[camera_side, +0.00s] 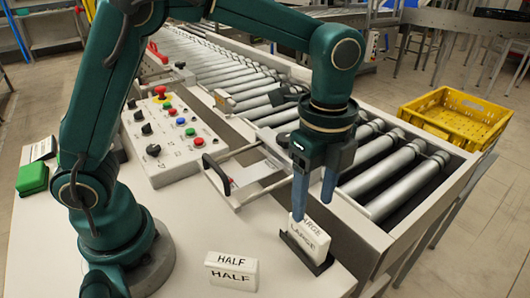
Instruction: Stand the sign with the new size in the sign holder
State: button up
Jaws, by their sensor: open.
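A white sign reading LARGE (311,238) stands upright in the black sign holder (319,269) near the front right edge of the white table. A white block sign reading HALF (232,276) rests on the table to the left, apart from the holder. My gripper (314,210) points down at the top of the LARGE sign, with its two blue fingers spread apart. The left fingertip reaches the sign's upper left edge in the picture. I cannot tell whether either finger touches the sign.
A green block (32,178) lies far left. The table around the HALF sign is clear.

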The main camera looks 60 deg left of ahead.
aim_at(310, 224)
notch_tip(310, 224, up, 4)
jog(key=shift+f, duration=0.25)
jog(key=s+a+r+n+t, duration=0.1)
jog(key=s+a+n+t, duration=0.4)
jog(key=s+a+n, duration=0.6)
jog(key=shift+r+n+t, duration=0.15)
jog(key=shift+n+t, duration=0.15)
jog(key=shift+n, duration=3.2)
